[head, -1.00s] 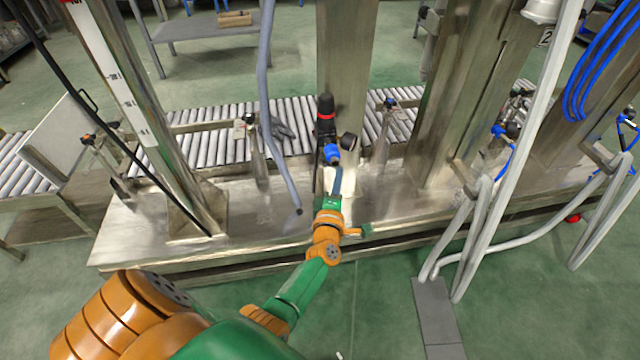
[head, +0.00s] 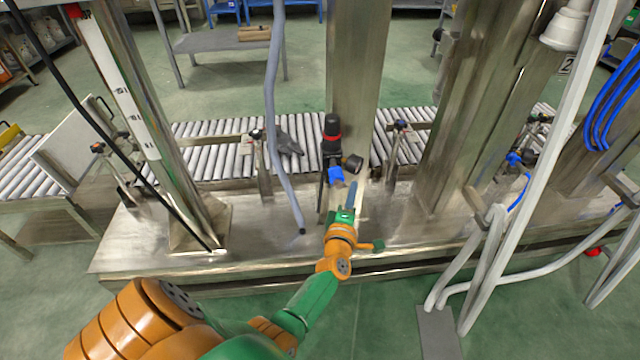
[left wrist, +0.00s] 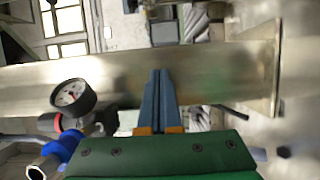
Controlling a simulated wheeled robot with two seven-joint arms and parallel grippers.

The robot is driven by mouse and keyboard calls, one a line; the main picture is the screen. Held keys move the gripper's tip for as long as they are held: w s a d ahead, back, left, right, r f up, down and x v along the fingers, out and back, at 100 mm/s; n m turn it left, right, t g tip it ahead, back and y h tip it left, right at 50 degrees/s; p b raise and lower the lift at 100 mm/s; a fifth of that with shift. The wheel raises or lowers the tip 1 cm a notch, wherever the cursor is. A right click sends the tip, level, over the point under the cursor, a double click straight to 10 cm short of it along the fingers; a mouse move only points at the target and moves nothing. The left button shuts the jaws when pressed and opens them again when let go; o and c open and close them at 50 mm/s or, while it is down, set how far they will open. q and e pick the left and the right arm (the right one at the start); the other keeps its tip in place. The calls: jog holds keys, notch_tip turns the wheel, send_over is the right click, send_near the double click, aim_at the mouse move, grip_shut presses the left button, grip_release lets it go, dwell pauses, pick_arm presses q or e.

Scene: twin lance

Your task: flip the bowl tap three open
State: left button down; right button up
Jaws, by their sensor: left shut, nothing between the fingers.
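A black filter unit with a red ring (head: 331,130) stands upright against a steel post. A blue fitting (head: 336,175) and a round gauge (head: 352,163) are on it. In the left wrist view the gauge (left wrist: 73,95) and a blue fitting with a metal pipe end (left wrist: 64,146) lie left of my fingers. I cannot pick out the bowl tap for certain. My left gripper (head: 351,187) is shut and empty, its blue-grey fingers just right of the blue fitting and below the gauge. The closed fingers (left wrist: 160,90) point at the post. My right gripper is out of view.
The steel post (head: 354,90) rises behind the unit from a steel bench (head: 270,235). A grey hose (head: 275,120) hangs to the left. A roller conveyor (head: 215,150) runs behind. White pipes (head: 510,190) and another post (head: 460,110) stand to the right.

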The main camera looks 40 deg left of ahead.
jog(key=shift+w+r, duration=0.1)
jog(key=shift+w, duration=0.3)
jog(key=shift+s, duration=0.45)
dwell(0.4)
